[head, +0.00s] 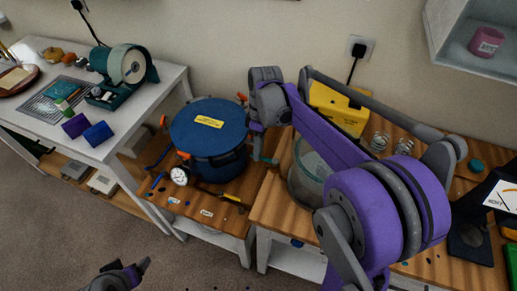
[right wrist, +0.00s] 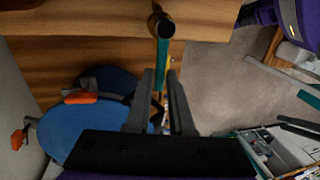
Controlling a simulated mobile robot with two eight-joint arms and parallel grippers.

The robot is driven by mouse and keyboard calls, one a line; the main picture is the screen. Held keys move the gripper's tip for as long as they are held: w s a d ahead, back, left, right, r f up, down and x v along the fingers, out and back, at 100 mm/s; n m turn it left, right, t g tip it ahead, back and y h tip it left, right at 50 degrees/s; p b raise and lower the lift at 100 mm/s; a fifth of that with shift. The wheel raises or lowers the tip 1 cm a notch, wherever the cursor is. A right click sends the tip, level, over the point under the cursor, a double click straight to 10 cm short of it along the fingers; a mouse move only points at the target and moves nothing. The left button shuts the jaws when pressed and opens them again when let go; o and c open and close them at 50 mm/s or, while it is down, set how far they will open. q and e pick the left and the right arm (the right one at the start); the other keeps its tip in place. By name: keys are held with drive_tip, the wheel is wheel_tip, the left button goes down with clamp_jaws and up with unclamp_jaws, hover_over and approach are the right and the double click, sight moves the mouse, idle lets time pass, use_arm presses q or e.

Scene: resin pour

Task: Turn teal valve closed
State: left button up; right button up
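The blue lidded pot (head: 210,130) stands on the low wooden table, with orange clamps round its rim. A small teal part, seemingly the teal valve (head: 266,160), shows at the pot's right side, partly hidden by my right arm. My right gripper (head: 257,142) is small and mostly hidden there. In the right wrist view, a teal bar with a dark round end (right wrist: 162,60) lines up with the gap between its two fingers (right wrist: 162,78). The fingers stand apart; I cannot tell whether they touch the bar. My left gripper (head: 140,267) is low at the bottom edge, away from the pot.
A round gauge (head: 180,176) sits at the pot's front left. A grey container (head: 306,178) stands close right of the pot, partly behind my right arm. A white table (head: 165,80) is at left. Floor (head: 60,225) in front is clear.

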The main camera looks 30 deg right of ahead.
clamp_jaws()
idle(1.1)
